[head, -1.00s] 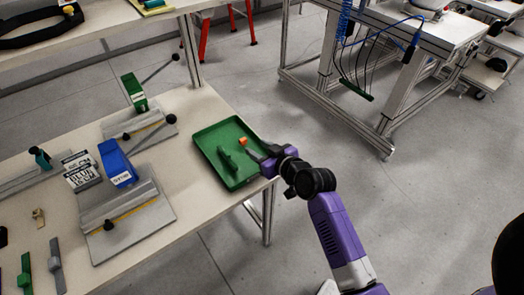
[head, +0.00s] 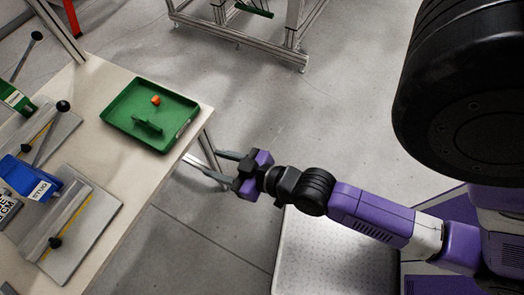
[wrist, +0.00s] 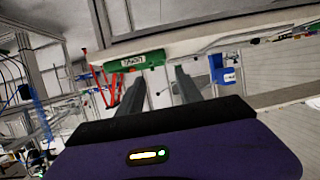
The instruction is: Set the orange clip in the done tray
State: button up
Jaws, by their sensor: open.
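The orange clip (head: 155,101) lies in the green tray (head: 117,118), near its far side, in the head view. The tray sits at the table's right corner. My gripper (head: 212,164) is open and empty, out beyond the table's right edge and to the right of and below the tray in the head view. In the wrist view the two fingers of my gripper (wrist: 152,95) stand apart with nothing between them.
A green part (head: 148,125) lies in the same tray. A blue block (head: 30,175) and a grey metal fixture (head: 85,235) stand on the table (head: 150,195) to the left. Open floor lies right of the table. A frame stand (head: 240,35) is behind.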

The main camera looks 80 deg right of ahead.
jog(key=s+a+r+n+y, duration=0.1)
jog(key=s+a+r, duration=0.2)
jog(key=s+r, duration=0.2)
jog(key=s+a+r+n+t+y, duration=0.1)
jog(key=s+a+r+y, duration=0.1)
jog(key=s+r, duration=0.3)
jog(key=shift+s+a, duration=0.8)
jog(key=shift+s, duration=0.25)
